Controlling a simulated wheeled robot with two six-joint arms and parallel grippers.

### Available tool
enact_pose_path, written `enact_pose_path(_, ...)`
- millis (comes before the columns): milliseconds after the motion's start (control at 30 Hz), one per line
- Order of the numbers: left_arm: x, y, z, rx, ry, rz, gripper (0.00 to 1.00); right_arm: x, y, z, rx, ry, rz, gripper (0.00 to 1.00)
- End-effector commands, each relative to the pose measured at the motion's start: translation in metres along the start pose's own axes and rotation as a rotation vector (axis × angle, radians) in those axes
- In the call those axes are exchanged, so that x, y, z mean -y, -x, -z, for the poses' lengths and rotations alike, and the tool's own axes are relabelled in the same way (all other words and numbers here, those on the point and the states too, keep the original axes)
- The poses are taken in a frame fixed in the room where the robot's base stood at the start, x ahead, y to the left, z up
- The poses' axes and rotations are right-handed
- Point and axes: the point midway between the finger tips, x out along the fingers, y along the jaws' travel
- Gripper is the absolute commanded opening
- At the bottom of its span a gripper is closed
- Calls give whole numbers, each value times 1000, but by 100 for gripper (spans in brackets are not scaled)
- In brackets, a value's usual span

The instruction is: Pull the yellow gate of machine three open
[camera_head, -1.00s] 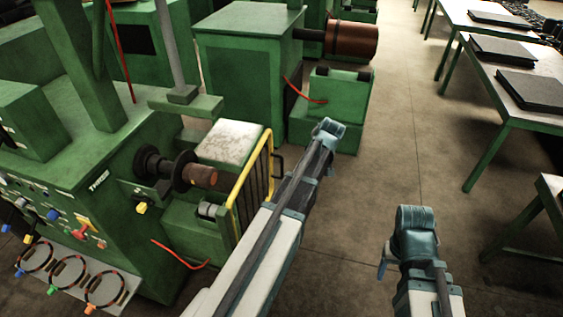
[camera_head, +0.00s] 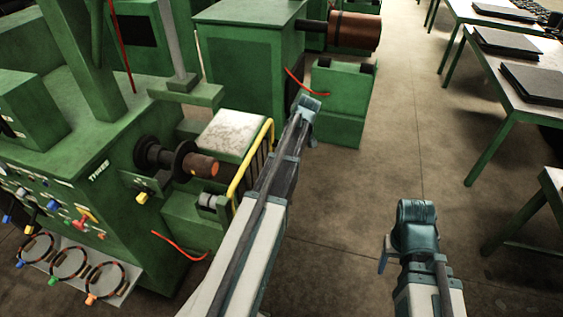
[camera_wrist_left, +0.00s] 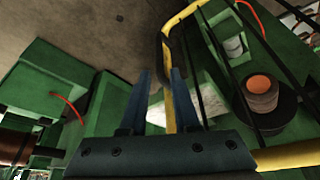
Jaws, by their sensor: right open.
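Machine three (camera_head: 110,215) is the green machine at the left in the head view, with a label on its side. Its yellow gate (camera_head: 238,190), a yellow frame with dark bars, stands at its right side, partly hidden by my left arm. In the left wrist view the gate's yellow frame (camera_wrist_left: 167,75) runs up between the fingers of my left gripper (camera_wrist_left: 161,85). The fingers are apart; I cannot tell whether they touch the frame. The left gripper is hidden in the head view. My right gripper (camera_head: 384,262) is open, away from the gate, over the floor.
A roller with an orange end (camera_head: 205,166) and a pale-topped block (camera_head: 226,135) are beside the gate. Another green machine (camera_head: 248,60) stands behind. Tables with dark stacks (camera_head: 540,82) line the right. The floor (camera_head: 400,150) between is clear.

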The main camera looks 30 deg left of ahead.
Motion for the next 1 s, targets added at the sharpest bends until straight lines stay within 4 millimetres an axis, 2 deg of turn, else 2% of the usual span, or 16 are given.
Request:
enact_pose_path(33,0,-15,-2,0,1,0,30,1,-15,1,0,2,-1,62)
enact_pose_path(533,0,-87,-2,-1,0,0,30,8,-81,5,0,2,-1,62)
enact_pose_path(700,0,-99,0,-1,0,0,30,9,-91,5,0,1,-1,62)
enact_pose_path(1000,0,-99,0,0,-1,0,30,9,-91,5,0,1,-1,62)
